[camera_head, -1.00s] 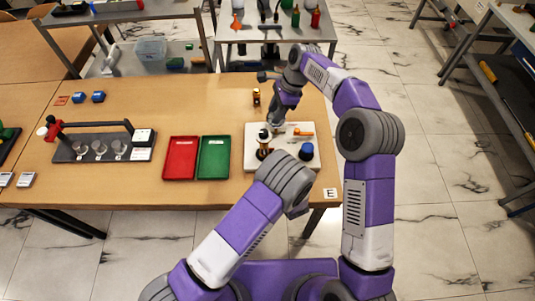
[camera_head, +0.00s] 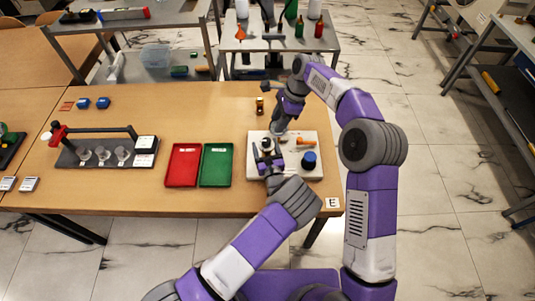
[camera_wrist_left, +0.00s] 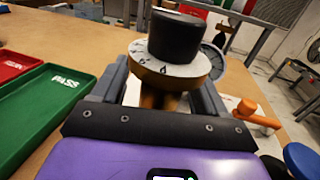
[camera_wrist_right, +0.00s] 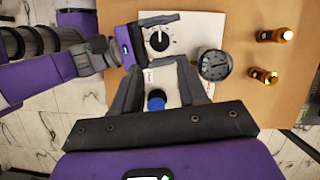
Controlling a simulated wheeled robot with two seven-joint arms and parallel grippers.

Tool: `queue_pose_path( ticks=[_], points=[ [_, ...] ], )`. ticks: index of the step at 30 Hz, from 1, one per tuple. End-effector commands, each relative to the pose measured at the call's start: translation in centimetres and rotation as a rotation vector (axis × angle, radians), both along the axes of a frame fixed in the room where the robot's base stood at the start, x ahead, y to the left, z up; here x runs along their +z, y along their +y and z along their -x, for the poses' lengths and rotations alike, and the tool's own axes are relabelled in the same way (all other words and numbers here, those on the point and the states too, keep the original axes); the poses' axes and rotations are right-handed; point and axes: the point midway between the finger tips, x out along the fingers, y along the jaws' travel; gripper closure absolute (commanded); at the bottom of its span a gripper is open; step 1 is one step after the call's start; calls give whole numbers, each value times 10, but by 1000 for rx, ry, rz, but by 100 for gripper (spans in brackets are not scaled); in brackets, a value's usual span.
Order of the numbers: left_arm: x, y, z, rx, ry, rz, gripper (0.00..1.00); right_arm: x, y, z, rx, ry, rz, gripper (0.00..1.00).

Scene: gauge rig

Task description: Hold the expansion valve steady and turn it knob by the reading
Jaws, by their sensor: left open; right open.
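The expansion valve has a black knob (camera_wrist_left: 177,37) over a white numbered dial (camera_wrist_left: 160,70) and a brass body. In the right wrist view the knob (camera_wrist_right: 158,40) shows a white pointer line. My left gripper (camera_head: 268,158) is open, its fingers on either side of the valve's body below the dial; I cannot tell whether they touch it. A round gauge (camera_wrist_right: 214,65) stands beside the valve; its reading is too small to tell. My right gripper (camera_head: 278,130) is open and empty, pointing down above the rig board (camera_head: 290,175).
The board also carries a blue cap (camera_head: 309,160) and an orange lever (camera_head: 305,141). Brass fittings (camera_wrist_right: 278,35) stand behind it. Red (camera_head: 182,165) and green (camera_head: 216,165) trays lie to its left, and a dark stand (camera_head: 105,152) lies farther left.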

Motion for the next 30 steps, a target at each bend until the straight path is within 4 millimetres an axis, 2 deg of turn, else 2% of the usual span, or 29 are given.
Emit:
queue_pose_path(
  ticks=[10,22,23,26,30],
  points=[
    [0,1,-4,0,1,-1,28,0,0,0,0,0,0,57],
    [0,1,-4,0,2,-1,90,0,0,0,0,0,0,57],
    [0,1,-4,0,2,-1,92,0,0,0,0,0,0,56],
    [0,1,-4,0,2,-1,92,0,1,0,-6,3,8,41],
    [0,1,-4,0,2,-1,92,-1,9,2,-62,28,66,39]
  ],
)
